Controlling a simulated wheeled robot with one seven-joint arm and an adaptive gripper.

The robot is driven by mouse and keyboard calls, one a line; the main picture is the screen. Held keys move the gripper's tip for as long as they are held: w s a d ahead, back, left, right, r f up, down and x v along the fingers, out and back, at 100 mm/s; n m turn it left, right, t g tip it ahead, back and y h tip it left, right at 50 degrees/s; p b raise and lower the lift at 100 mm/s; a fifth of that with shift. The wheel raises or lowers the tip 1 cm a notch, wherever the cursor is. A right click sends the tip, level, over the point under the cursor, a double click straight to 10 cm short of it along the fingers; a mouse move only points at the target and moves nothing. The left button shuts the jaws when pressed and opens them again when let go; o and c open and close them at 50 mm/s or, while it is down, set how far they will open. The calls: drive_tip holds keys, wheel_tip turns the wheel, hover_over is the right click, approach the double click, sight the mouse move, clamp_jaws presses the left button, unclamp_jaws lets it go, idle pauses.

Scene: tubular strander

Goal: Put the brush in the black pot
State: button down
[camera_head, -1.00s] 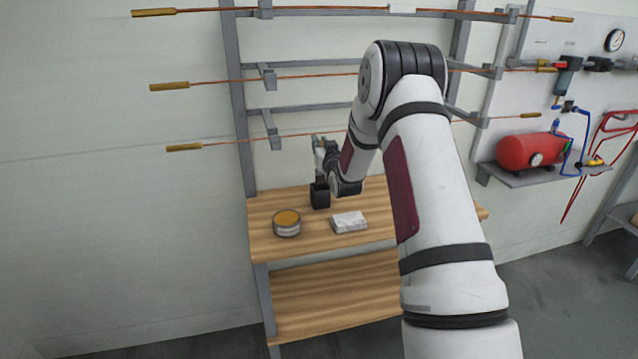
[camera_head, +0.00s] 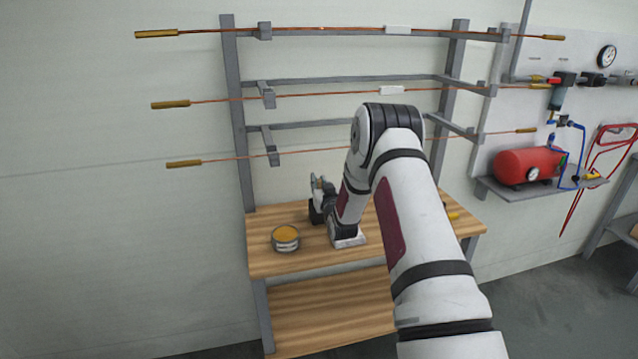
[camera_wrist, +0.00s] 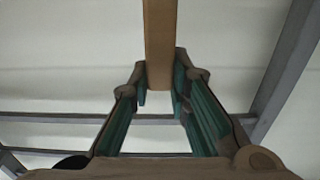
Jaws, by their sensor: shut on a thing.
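The black pot (camera_head: 315,214) stands on the wooden table, left of my arm. It is small and partly covered by my gripper and wrist. My gripper (camera_head: 318,184) is low, just above the pot's top or at its opening; I cannot tell which. In the wrist view my gripper (camera_wrist: 166,78) is shut on a brown wooden bar, the brush (camera_wrist: 160,40), which extends past the fingertips to the top edge. The brush's bristles are not visible, and the brush cannot be made out in the head view.
An open tin with orange-yellow contents (camera_head: 286,238) stands left of my wrist on the table (camera_head: 262,262). The grey rack (camera_head: 236,120) with copper rods rises behind. A small yellow item (camera_head: 453,216) lies at the right.

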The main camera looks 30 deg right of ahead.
drive_tip(key=c, duration=1.5)
unclamp_jaws()
drive_tip(key=shift+f, duration=0.1)
drive_tip(key=shift+r, duration=0.2)
drive_tip(key=v, duration=1.2)
drive_tip(key=s+a+r+n+g+y, duration=0.1)
drive_tip(key=s+a+r+g, duration=0.25)
drive_tip(key=a+r, duration=0.4)
drive_tip(key=s+a+r+n+g+y, duration=0.15)
drive_tip(key=s+a+r, duration=0.3)
drive_tip(key=r, duration=0.55)
drive_tip(key=s+a+r+g, duration=0.1)
drive_tip(key=s+a, duration=0.3)
drive_tip(key=s, duration=0.6)
drive_tip(key=s+a+r+g+y, duration=0.1)
drive_tip(key=s+a+g, duration=0.2)
drive_tip(key=s, duration=0.7)
drive_tip(key=s+a+r+g+y, duration=0.1)
drive_tip(key=s+a+g, duration=0.2)
drive_tip(key=s, duration=0.8)
drive_tip(key=shift+s+a+r+n+y, duration=0.1)
drive_tip(key=shift+a+n+y, duration=0.1)
drive_tip(key=shift+a, duration=0.3)
drive_tip(key=shift+a+r+n+y, duration=0.1)
drive_tip(key=shift+a+n, duration=0.05)
drive_tip(key=shift+a, duration=0.4)
